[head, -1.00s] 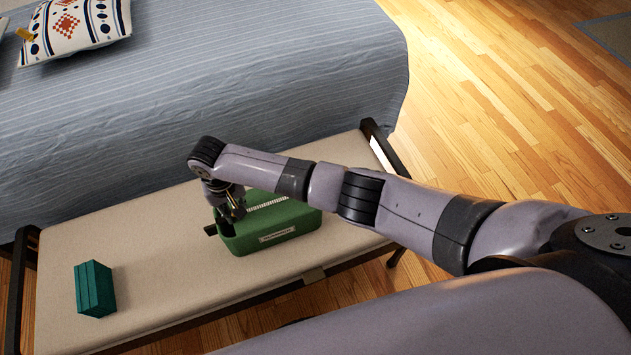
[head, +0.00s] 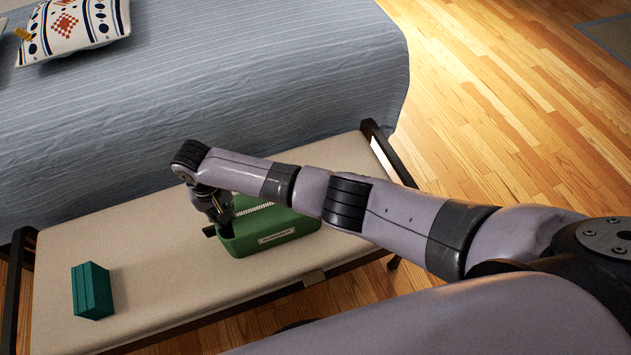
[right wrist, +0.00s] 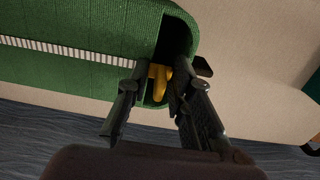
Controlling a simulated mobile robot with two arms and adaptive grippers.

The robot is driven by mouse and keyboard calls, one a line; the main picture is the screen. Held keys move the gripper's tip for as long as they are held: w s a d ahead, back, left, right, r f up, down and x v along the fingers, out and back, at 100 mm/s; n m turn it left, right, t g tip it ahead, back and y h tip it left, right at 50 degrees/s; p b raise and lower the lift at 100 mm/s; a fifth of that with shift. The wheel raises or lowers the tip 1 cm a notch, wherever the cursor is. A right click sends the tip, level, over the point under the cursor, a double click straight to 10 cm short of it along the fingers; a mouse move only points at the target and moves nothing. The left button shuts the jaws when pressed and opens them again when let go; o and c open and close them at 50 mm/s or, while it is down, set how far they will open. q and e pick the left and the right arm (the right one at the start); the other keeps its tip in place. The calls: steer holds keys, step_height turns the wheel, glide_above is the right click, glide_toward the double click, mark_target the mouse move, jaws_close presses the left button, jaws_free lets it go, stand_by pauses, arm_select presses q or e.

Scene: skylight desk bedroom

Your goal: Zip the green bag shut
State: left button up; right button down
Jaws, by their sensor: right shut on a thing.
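The green bag (head: 270,232) sits on the cream-topped bench, with a pale label on its front side. It also shows in the right wrist view (right wrist: 80,75), where a line of white zip teeth (right wrist: 65,48) runs along its top from the left. A dark opening remains visible at the bag's end by my right gripper. My right gripper (head: 226,215), also in the right wrist view (right wrist: 158,78), is shut on the yellow zip pull (right wrist: 157,88) at this end. A dark tab (right wrist: 203,66) sticks out of the bag's end. My left gripper is out of view.
A teal box (head: 92,290) stands at the left of the bench (head: 160,235). A bed (head: 220,80) with a patterned pillow (head: 75,28) lies behind the bench. The bench top between box and bag is clear. Wooden floor is at the right.

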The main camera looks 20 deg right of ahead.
steer(key=shift+s+a+f+b, duration=0.2)
steer(key=shift+a+b, duration=0.1)
steer(key=shift+a, duration=0.35)
steer(key=shift+s+a+f+b, duration=0.15)
steer(key=shift+a+b, duration=0.1)
steer(key=shift+a, duration=0.4)
steer(key=c, duration=1.8)
jaws_free()
steer(key=shift+w, duration=0.1)
steer(key=shift+o, duration=1.4)
steer(key=shift+w+r, duration=0.1)
steer(key=shift+w, duration=0.05)
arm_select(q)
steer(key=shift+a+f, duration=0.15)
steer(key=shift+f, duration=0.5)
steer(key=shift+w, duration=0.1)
arm_select(e)
steer(key=shift+r, duration=0.1)
step_height(320, 180, up, 2)
steer(key=shift+a+r+p, duration=0.1)
steer(key=shift+p, duration=1.15)
step_height(320, 180, up, 4)
steer(key=p, duration=0.4)
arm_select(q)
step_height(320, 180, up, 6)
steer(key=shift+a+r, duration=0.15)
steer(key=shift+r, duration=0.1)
arm_select(e)
steer(key=shift+w, duration=0.1)
